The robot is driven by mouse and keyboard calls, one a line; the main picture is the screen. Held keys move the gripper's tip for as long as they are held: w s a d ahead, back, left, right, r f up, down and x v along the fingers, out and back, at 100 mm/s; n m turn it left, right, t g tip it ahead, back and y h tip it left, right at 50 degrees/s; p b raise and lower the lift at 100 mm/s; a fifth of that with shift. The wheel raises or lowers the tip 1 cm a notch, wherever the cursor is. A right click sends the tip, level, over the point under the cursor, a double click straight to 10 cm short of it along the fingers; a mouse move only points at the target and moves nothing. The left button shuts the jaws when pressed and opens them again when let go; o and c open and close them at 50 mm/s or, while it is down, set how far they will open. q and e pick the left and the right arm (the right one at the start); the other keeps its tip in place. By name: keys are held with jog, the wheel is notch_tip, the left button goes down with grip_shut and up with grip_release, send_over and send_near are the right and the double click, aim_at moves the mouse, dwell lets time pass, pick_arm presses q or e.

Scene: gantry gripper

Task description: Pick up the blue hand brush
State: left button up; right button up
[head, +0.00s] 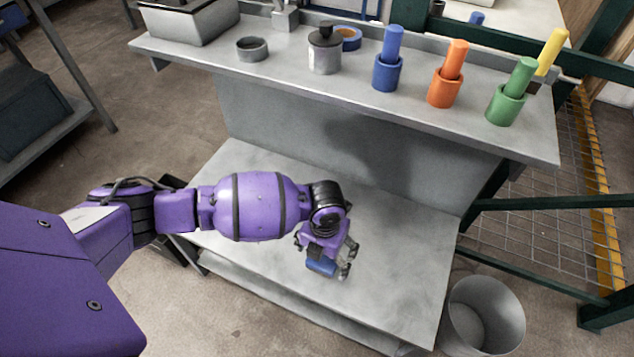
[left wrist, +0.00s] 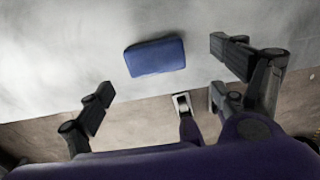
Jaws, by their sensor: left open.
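The blue hand brush (head: 321,266) lies on the lower grey table near its front edge. In the head view my left gripper partly covers it. In the left wrist view it shows as a blue block (left wrist: 155,57) on the pale surface, slightly tilted. My left gripper (head: 345,258) is over the table just above the brush. Its fingers are open and empty. In the left wrist view the left gripper (left wrist: 163,75) has its fingers spread wide, with the brush beyond them and apart from them. My right gripper is not in view.
The lower table (head: 400,285) is otherwise bare. A grey bin (head: 485,315) stands at the right.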

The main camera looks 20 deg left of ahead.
aim_at(322, 260)
pick_arm(q)
jog(key=f, duration=0.4)
jog(key=f+b, duration=0.1)
jog(key=f, duration=0.1)
jog(key=shift+w+a, duration=0.25)
jog(key=shift+w, duration=0.15)
jog(key=shift+r, duration=0.1)
jog(key=c, duration=1.3)
